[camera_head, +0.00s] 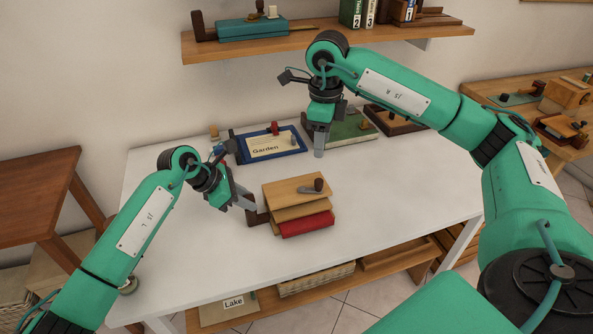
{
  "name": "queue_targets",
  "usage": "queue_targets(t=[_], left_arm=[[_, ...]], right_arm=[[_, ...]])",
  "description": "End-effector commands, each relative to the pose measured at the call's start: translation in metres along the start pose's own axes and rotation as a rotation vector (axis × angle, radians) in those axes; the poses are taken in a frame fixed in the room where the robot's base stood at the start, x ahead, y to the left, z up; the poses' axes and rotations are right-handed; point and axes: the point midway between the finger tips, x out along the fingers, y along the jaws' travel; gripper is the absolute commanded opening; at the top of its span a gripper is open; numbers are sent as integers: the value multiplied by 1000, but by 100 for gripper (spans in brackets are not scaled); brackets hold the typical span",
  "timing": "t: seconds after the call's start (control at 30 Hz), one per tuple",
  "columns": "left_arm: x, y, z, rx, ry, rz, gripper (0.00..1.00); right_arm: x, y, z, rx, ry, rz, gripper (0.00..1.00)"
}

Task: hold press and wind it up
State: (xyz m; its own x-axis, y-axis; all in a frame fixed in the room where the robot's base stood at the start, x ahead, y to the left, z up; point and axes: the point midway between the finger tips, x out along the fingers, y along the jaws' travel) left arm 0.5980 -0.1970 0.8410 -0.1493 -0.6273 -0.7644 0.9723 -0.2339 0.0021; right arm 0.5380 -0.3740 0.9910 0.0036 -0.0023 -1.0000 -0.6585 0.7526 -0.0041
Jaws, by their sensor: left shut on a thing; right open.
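The press (290,190) stands on the white table, with stacked wooden boards and a dark crank knob (318,185) on its top board. A red block or book (306,225) shows low at its front. My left gripper (248,204) is at the press's left side, shut on the press near a dark brown part (258,218); its fingertips are small and the exact grip is hard to see. My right gripper (319,148) is open and empty, pointing down behind and above the press, apart from the knob.
A blue-framed "Garden" board (268,146), a green board (345,131) and a brown wooden item (395,119) lie along the table's back. A wall shelf (330,38) with books hangs above. The white table (400,195) is clear to the right of the press.

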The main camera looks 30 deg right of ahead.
Motion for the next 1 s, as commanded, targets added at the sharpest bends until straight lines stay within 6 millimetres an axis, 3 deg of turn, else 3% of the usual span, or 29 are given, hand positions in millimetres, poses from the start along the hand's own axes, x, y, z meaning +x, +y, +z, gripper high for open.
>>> queue_targets(t=[0.27, 0.3, 0.4, 0.77, 1.0], left_arm=[[4, -1, -6, -5, 9, -5, 0], [4, -1, -6, -5, 9, -5, 31], [3, -1, -5, -4, 7, -4, 51], [-4, 0, -2, -1, 2, 0, 51], [-45, 1, -2, 0, 4, 3, 51]], right_arm=[[1, 0, 0, 0, 0, 0, 46], [1, 0, 0, 0, 0, 0, 46], [1, 0, 0, 0, 0, 0, 46], [0, 0, 0, 0, 0, 0, 46], [0, 0, 0, 0, 0, 0, 46]])
